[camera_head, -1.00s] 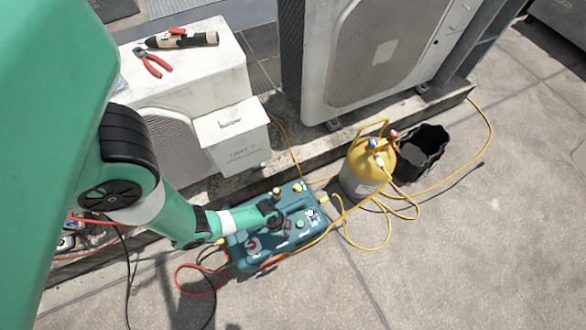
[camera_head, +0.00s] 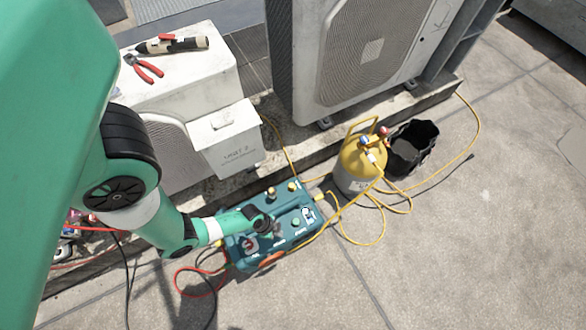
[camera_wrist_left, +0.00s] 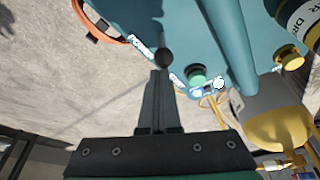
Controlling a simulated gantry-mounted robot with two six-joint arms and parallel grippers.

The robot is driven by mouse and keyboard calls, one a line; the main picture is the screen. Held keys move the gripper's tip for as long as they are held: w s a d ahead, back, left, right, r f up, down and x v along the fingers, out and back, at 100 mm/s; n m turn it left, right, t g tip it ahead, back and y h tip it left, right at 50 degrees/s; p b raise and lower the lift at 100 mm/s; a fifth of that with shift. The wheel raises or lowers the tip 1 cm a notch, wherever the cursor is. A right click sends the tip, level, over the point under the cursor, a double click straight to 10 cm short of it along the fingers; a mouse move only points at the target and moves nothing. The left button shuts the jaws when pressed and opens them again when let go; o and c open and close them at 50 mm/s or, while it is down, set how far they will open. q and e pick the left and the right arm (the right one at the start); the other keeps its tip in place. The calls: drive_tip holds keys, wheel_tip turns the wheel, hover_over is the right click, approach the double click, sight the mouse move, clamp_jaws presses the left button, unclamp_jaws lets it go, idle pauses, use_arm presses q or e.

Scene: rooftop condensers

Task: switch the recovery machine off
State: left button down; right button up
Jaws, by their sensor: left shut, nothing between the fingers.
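The recovery machine (camera_head: 284,241) is a teal box on the concrete floor, with gauges, knobs and labels on its top panel. It fills the top of the left wrist view (camera_wrist_left: 180,18). My left gripper (camera_head: 266,226) is over the panel, fingers shut and empty. In the left wrist view the shut fingertips (camera_wrist_left: 160,76) are close to a small black ball-ended part (camera_wrist_left: 164,59); I cannot tell whether they touch. A green knob (camera_wrist_left: 196,75) is just right of the fingertips. My arm and gripper hide part of the panel. My right gripper is not in view.
A yellow-topped cylinder (camera_head: 349,178) with hoses stands right of the machine, beside a black bucket (camera_head: 428,142). Yellow hoses, a red hose (camera_head: 178,280) and black cables lie on the floor. Condenser units stand behind on a ledge. Floor at the right is clear.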

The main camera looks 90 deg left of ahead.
use_arm(q)
drive_tip(key=shift+s+d+f, duration=0.1)
drive_tip(key=shift+s+d, duration=0.2)
drive_tip(key=shift+s, duration=0.5)
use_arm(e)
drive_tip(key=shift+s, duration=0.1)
use_arm(q)
drive_tip(key=shift+w+a, duration=0.1)
drive_tip(key=shift+w, duration=0.05)
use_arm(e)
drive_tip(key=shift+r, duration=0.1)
use_arm(q)
drive_tip(key=shift+r+p, duration=0.85)
drive_tip(key=shift+r, duration=0.05)
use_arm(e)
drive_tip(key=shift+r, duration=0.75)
